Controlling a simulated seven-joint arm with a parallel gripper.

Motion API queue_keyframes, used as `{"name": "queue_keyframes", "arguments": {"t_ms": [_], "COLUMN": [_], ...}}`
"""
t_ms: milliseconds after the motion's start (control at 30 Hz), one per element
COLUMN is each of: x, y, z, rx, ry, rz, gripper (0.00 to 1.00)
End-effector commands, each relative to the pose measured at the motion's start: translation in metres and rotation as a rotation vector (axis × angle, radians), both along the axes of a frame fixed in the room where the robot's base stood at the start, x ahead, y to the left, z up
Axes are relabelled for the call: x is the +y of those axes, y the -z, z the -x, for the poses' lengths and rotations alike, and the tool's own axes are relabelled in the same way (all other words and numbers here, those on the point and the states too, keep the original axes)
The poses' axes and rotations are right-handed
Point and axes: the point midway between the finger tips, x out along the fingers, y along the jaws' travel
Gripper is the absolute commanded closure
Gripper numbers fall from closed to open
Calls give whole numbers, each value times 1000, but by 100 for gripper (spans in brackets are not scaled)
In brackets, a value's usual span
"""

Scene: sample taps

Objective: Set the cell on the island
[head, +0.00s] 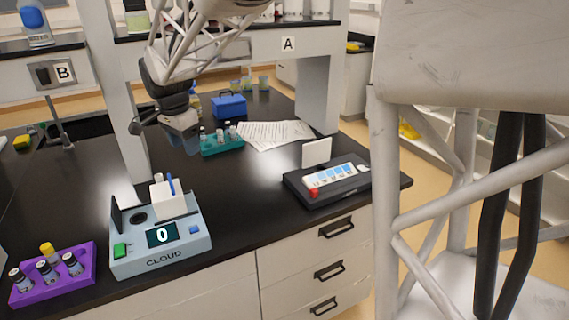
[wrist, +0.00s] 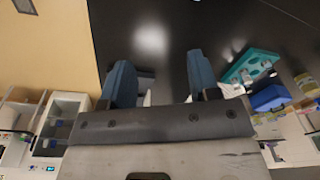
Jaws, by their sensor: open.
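My gripper (head: 185,132) is above the black bench top (head: 240,190) in the head view, left of the teal rack. In the wrist view my gripper (wrist: 161,72) has two blue fingers wide apart, with nothing held between them. No thing in view is labelled as the cell or the island. Small capped vials (head: 47,262) stand in a purple rack (head: 88,262) at the front left. A pale blue meter (head: 190,250) marked CLOUD shows 0 and has a dark round well (head: 139,217); I cannot tell whether anything is in it.
A teal rack (head: 230,149) with small bottles, a blue box (head: 229,106) and papers (head: 270,134) lie farther back. A black tray device (head: 340,188) is at the right. A bench post (head: 122,120) stands left of my gripper. The bench middle is clear.

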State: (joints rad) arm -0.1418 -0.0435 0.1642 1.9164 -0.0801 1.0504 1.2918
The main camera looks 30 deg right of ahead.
Motion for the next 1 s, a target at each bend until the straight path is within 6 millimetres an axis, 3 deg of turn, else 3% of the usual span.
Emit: {"name": "queue_keyframes", "arguments": {"t_ms": [433,1000], "x": [-41,-74], "y": [-18,3], "z": [122,274], "rx": [-36,-86], "ry": [-350,-797], "rz": [10,61], "gripper": [44,44]}}
